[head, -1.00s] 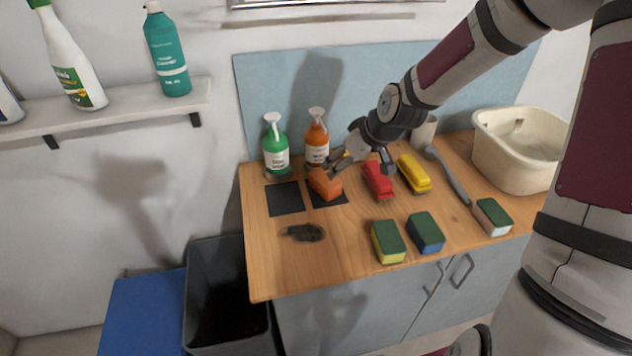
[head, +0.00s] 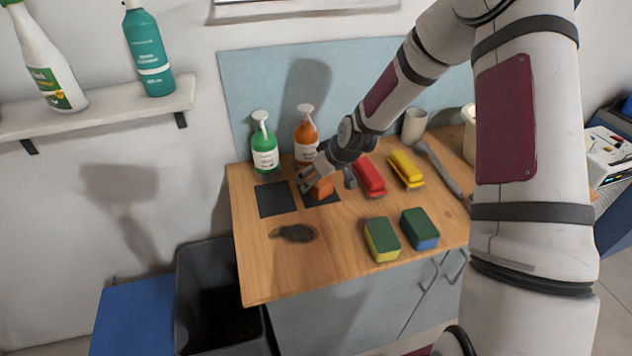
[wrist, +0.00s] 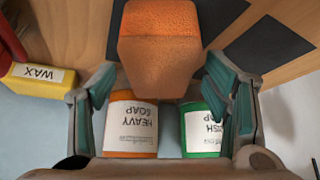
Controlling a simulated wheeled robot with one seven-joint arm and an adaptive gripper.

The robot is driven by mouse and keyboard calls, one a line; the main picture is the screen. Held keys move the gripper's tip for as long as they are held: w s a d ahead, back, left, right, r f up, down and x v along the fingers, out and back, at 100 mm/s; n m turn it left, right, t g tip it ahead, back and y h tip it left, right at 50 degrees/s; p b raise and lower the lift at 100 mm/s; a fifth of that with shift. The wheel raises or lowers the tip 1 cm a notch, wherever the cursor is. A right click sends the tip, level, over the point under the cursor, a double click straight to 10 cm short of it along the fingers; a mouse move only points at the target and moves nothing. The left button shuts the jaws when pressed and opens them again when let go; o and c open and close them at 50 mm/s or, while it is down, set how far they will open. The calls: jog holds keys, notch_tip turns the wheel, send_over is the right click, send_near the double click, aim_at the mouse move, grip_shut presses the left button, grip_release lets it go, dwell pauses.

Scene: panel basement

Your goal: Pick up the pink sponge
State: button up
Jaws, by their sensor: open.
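No sponge looks clearly pink in these views. An orange sponge (head: 322,187) sits at the right dark square (head: 333,198) on the wooden counter, partly hidden by my gripper (head: 315,180). In the wrist view the orange sponge (wrist: 160,50) is large and central, ahead of and partly between the spread fingers of my gripper (wrist: 162,80). The gripper is open, and I see a gap on each side of the sponge. Two green-topped sponges, one yellow (head: 381,240) and one blue (head: 420,229), stand near the counter's front.
Green (head: 264,147) and orange (head: 305,140) soap bottles stand close behind the gripper. Red (head: 369,177) and yellow (head: 406,170) items lie to the right. A dark stain (head: 293,233) marks the front left. My arm hides the counter's right side.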

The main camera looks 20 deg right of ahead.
jog(key=shift+w+a+f, duration=0.1)
jog(key=shift+w+f, duration=0.25)
jog(key=shift+f, duration=0.25)
jog(key=c, duration=0.9)
jog(key=shift+r, duration=0.1)
jog(key=shift+s+r, duration=0.2)
jog(key=shift+r, duration=0.15)
jog(key=r, duration=0.4)
jog(key=s+r, duration=0.1)
jog(key=r, duration=0.1)
jog(key=shift+r+b, duration=0.1)
jog(key=shift+b, duration=0.25)
jog(key=s+p, duration=0.3)
jog(key=s, duration=1.5)
jog(key=shift+s, duration=0.35)
